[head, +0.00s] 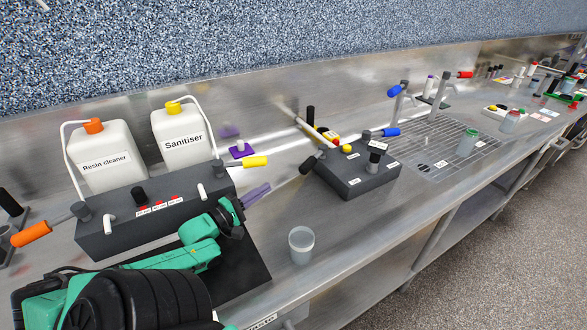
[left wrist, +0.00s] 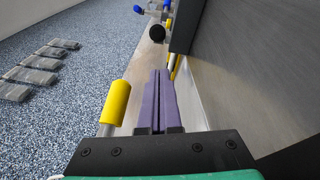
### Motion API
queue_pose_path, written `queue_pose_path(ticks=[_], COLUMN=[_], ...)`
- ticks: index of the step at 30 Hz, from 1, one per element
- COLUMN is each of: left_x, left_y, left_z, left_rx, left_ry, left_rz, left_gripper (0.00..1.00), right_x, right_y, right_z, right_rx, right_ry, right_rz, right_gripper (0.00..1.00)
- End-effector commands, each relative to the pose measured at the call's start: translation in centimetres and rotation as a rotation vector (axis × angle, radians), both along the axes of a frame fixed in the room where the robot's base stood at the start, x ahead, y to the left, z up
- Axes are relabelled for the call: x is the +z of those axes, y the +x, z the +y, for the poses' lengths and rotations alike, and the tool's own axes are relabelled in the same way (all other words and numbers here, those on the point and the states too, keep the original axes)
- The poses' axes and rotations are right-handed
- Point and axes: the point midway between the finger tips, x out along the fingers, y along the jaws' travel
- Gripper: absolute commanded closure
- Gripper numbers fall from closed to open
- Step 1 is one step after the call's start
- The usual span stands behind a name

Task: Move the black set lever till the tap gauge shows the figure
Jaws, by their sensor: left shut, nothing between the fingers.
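A dark box (head: 357,182) stands on the steel bench right of centre. A black-handled lever (head: 312,162) sticks out at its left side, and a blue-handled lever (head: 385,132) at its back right. A black knob (head: 377,150) and white labels are on its top; I cannot read any figure or make out a gauge. My left gripper (head: 257,195) is shut and empty, left of the box and apart from the black lever. In the left wrist view its purple fingers (left wrist: 158,100) are together, with a round black end (left wrist: 157,32) beyond them. My right gripper is not in view.
A longer dark box (head: 150,222) with a yellow handle (head: 255,161) and an orange handle (head: 31,234) is at the left, before two white jugs (head: 103,158). A clear cup (head: 301,245) stands near the front edge. A drain grid (head: 440,150) lies right.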

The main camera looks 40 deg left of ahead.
Motion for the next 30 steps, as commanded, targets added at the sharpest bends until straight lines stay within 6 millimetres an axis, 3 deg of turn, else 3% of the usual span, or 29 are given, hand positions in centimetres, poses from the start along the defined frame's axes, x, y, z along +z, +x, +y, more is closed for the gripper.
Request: queue_pose_path(ticks=[15, 21, 30], left_x=[0.7, 0.8, 0.8], left_y=[11.0, 12.7, 12.7], left_z=[-0.3, -0.3, -0.4], left_rx=[0.001, 0.001, 0.001], left_ry=[0.002, 0.002, 0.001], left_rz=[-0.002, 0.001, 0.001], left_gripper=[1.00, 1.00, 1.00], right_x=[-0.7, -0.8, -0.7], right_y=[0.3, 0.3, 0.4], right_z=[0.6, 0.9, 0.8], right_rx=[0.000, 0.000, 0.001], right_ry=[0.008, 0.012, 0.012], right_rz=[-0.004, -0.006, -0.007], right_gripper=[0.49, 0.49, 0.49])
